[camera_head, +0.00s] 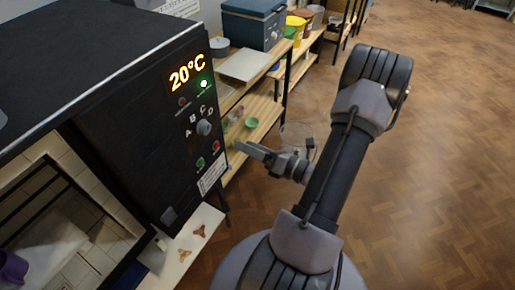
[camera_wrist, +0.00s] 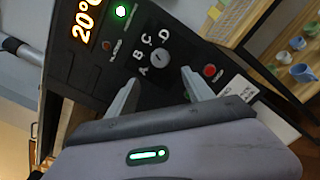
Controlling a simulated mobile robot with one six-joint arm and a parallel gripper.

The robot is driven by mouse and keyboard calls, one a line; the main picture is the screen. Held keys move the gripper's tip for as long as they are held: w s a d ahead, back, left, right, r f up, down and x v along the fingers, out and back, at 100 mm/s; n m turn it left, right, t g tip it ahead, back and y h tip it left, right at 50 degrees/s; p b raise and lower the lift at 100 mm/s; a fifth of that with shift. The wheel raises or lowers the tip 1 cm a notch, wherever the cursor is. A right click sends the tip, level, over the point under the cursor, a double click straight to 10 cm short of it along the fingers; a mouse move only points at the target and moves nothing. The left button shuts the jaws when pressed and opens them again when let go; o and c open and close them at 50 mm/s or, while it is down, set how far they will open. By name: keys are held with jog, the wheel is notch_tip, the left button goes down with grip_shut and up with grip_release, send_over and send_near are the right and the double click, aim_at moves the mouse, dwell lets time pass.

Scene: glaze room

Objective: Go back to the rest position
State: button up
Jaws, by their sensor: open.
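My gripper (camera_head: 243,148) is open and empty. It is beside the front of a black kiln control panel (camera_head: 180,130), close to its right edge. In the wrist view my gripper's two fingers (camera_wrist: 161,77) point at the panel, apart from each other, with the grey dial (camera_wrist: 160,57) between and beyond their tips. I cannot tell whether the fingertips touch the panel. The display (camera_head: 187,73) reads 20°C, and a green light (camera_head: 203,84) is lit beside it. A red button (camera_wrist: 210,71) sits right of the dial. My arm reaches leftward from my base.
The kiln chamber at lower left shows pale brick (camera_head: 75,163) and a purple vessel (camera_head: 12,268). Wooden shelves (camera_head: 262,112) hold small coloured pots, including a green cup (camera_head: 251,122). A blue box (camera_head: 253,22) stands behind. The parquet floor (camera_head: 450,150) at right is clear.

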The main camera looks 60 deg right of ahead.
jog(key=shift+s+d, duration=0.1)
jog(key=shift+s, duration=1.5)
